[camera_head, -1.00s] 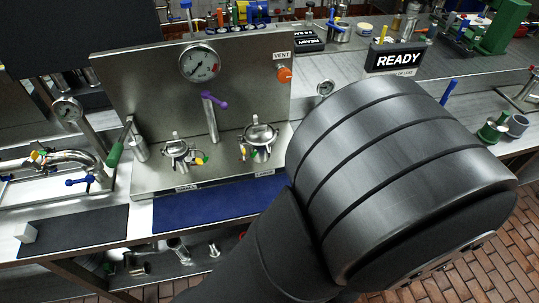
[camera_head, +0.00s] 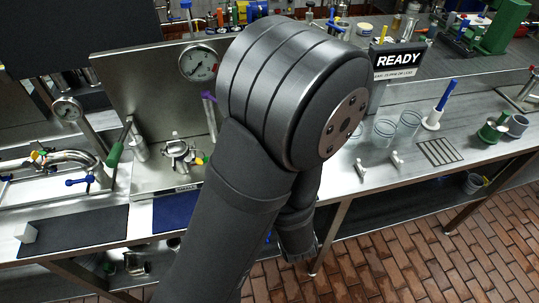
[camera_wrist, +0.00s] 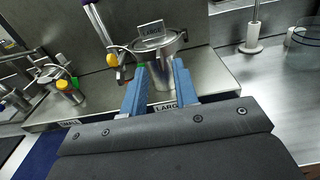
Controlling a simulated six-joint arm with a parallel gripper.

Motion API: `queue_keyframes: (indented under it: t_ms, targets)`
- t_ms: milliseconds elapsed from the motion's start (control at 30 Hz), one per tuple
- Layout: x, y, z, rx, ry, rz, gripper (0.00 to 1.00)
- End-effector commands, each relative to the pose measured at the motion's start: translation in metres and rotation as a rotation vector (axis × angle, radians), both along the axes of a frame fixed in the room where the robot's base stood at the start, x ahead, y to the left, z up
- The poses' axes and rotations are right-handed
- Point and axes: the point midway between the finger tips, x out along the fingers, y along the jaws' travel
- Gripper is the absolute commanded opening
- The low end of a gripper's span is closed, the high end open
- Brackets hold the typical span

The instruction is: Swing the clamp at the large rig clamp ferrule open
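The large rig clamp ferrule (camera_wrist: 158,46) stands on the steel ledge in the wrist view, a shiny round fitting with a LARGE tag on top. Its clamp (camera_wrist: 124,66) sits around it, with a yellow knob (camera_wrist: 112,60) on the left; I cannot tell if the clamp is latched. My gripper (camera_wrist: 159,67) has its two blue fingers apart, with nothing visibly held. They point toward the ferrule and cover part of its lower body. In the head view my arm hides both the large ferrule and the gripper's fingers.
The small ferrule (camera_head: 180,155) stands left of my arm; it also shows in the wrist view (camera_wrist: 62,84). A steel panel with a gauge (camera_head: 198,63) rises behind. A purple-handled valve (camera_wrist: 97,22) is close by. Clear cups (camera_head: 396,128) stand on the right bench.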

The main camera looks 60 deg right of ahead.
Motion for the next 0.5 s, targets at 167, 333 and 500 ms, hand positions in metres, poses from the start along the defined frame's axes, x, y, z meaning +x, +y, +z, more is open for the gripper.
queue_keyframes:
  t_ms: [167, 333, 500]
  targets:
    - [0.016, -0.015, 0.0, -0.001, -0.001, 0.003, 0.27]
    - [0.024, -0.023, 0.0, 0.001, -0.001, 0.002, 0.27]
    - [0.026, -0.025, 0.0, 0.001, -0.001, 0.001, 0.27]
